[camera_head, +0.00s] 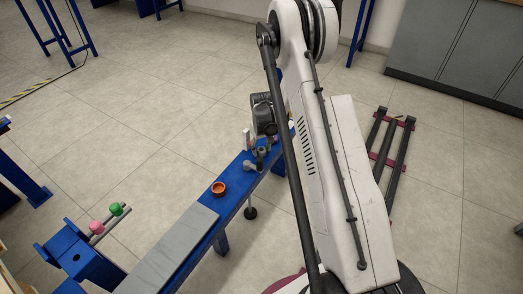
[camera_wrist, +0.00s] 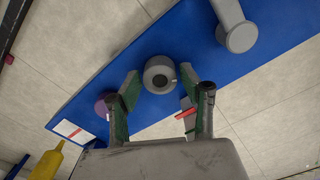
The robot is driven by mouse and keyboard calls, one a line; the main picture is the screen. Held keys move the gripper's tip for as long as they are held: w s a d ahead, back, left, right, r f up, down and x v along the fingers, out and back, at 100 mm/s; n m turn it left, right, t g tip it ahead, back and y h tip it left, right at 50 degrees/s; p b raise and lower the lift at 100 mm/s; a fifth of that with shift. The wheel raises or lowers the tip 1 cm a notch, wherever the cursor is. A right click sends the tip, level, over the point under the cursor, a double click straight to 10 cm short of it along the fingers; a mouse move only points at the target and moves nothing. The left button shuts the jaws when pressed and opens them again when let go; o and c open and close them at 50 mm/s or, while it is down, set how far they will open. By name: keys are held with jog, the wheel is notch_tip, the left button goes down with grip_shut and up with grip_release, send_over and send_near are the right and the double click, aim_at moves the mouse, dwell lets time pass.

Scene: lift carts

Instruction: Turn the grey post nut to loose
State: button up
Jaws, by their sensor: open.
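A round grey nut (camera_wrist: 160,74) with a dark centre hole shows over the blue bench in the wrist view; I take it for the grey post nut. My gripper (camera_wrist: 160,82) is open, with one green-padded finger on each side of the nut. I cannot tell whether either finger touches it. In the head view my gripper (camera_head: 263,118) is a dark shape above the far end of the blue bench (camera_head: 232,205). A small grey piece (camera_head: 262,153) shows just below it, partly hidden. The nut's turned state cannot be read.
A second grey part with a round end (camera_wrist: 237,37) stands close by on the bench. A purple piece (camera_wrist: 101,108), a white and red card (camera_wrist: 70,132) and a red item (camera_wrist: 186,114) lie around. An orange ring (camera_head: 218,188) sits nearer on the bench.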

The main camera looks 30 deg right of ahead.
aim_at(261, 149)
notch_tip(261, 149, up, 11)
jog(key=shift+r, duration=0.15)
dwell(0.7)
